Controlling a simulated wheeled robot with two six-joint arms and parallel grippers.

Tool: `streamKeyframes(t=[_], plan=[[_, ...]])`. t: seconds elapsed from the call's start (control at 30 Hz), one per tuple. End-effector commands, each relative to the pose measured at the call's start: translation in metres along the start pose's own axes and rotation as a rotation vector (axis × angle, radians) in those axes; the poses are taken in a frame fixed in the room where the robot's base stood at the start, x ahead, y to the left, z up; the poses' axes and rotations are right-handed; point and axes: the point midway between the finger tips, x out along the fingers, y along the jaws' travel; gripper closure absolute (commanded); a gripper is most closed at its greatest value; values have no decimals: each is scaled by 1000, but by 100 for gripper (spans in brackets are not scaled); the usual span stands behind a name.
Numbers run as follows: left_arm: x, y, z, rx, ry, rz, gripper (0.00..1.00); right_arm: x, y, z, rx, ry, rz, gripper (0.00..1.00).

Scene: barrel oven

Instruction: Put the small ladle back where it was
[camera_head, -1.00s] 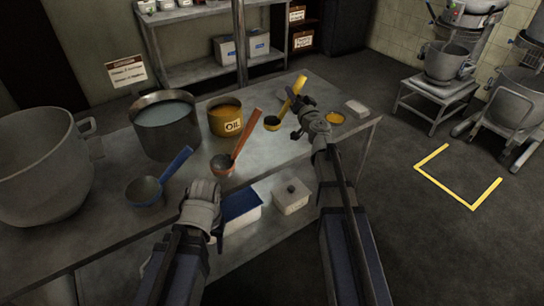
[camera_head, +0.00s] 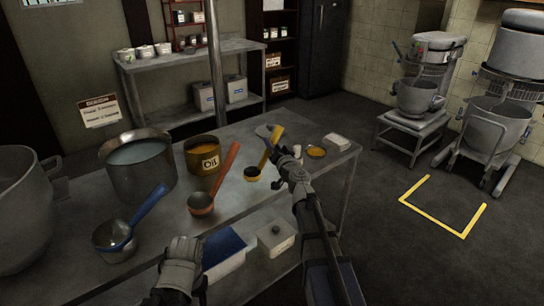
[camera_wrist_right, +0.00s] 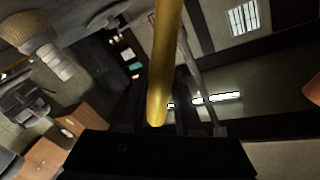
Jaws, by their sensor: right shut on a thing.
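The small ladle with a yellow handle (camera_head: 275,138) and a dark cup with yellow inside (camera_head: 252,174) is at the right part of the metal table (camera_head: 232,200). My right gripper (camera_head: 283,160) is shut on its handle, which stands tilted. The yellow handle also shows large in the right wrist view (camera_wrist_right: 164,60). I cannot tell whether the cup touches the table. A grey flat thing (camera_head: 263,131) lies behind the handle. My left gripper (camera_head: 182,250) is at the table's front edge, apart from the ladles; its fingers are not clear.
An orange-handled ladle (camera_head: 228,165) and a blue-handled ladle (camera_head: 148,205) stand left of the small one. Behind are the oil pot (camera_head: 202,158) and a large pot of liquid (camera_head: 138,165). A small yellow dish (camera_head: 316,152) and a pale block (camera_head: 337,141) lie right.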

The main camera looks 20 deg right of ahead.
Motion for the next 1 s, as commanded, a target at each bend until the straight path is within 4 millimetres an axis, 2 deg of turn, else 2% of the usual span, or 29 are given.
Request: streamKeyframes(t=[0.03,0.23,0.67,0.7,0.93,1.0], plan=[[10,1,-1,0,0,0,50,0,6,9,1,0,0,100],[33,3,-2,0,0,0,50,0,18,28,1,0,0,100],[36,3,-2,0,0,0,50,0,20,30,1,0,0,100],[35,3,-2,0,0,0,50,0,20,29,0,0,0,64],[34,3,-2,0,0,0,50,0,19,29,0,0,0,38],[34,3,-2,0,0,0,50,0,19,29,0,0,0,37]])
